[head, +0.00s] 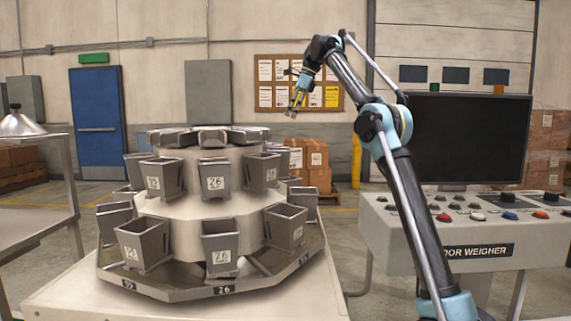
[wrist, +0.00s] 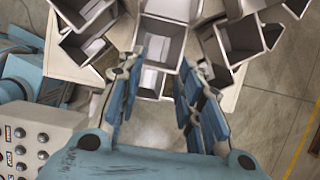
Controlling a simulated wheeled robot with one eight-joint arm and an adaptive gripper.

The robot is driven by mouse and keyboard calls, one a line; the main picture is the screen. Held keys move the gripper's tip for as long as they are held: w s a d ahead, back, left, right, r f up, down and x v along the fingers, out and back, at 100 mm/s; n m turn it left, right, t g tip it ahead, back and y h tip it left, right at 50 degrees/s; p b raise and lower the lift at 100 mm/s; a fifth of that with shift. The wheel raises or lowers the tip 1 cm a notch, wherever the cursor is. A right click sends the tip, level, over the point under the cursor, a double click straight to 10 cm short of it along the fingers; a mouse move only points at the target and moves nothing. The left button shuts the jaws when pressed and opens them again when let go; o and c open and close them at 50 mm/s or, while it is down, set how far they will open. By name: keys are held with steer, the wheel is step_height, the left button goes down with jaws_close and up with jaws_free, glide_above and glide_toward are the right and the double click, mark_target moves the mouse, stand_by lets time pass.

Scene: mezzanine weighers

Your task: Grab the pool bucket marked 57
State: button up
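The weigher carries an upper and a lower ring of grey open-topped buckets. The front upper bucket (head: 215,178) and the front lower bucket (head: 221,250) are marked 26. I cannot read 57 on any bucket; other labels are turned away, hidden or too small. My gripper (head: 296,99) is raised above and behind the weigher's right side in the head view. In the wrist view my gripper (wrist: 160,95) is open and empty, looking down on several buckets. One bucket (wrist: 153,82) shows between and beyond the fingers; I cannot read its mark.
The weigher's base tray (head: 175,293) rings the lower buckets. A control console (head: 400,222) with a dark monitor (head: 468,140) stands at the right. A steel table (head: 35,230) stands at the left. Cardboard boxes (head: 310,160) sit behind the weigher. Floor shows between weigher and console.

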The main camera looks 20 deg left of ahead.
steer(key=shift+w, duration=0.1)
steer(key=shift+d, duration=0.15)
steer(key=o, duration=0.8)
steer(key=shift+w+d, duration=0.15)
steer(key=shift+c, duration=0.2)
steer(key=o, duration=0.8)
steer(key=shift+f, duration=0.2)
steer(key=shift+o, duration=0.2)
steer(key=x, duration=1.7)
steer(key=shift+d, duration=0.2)
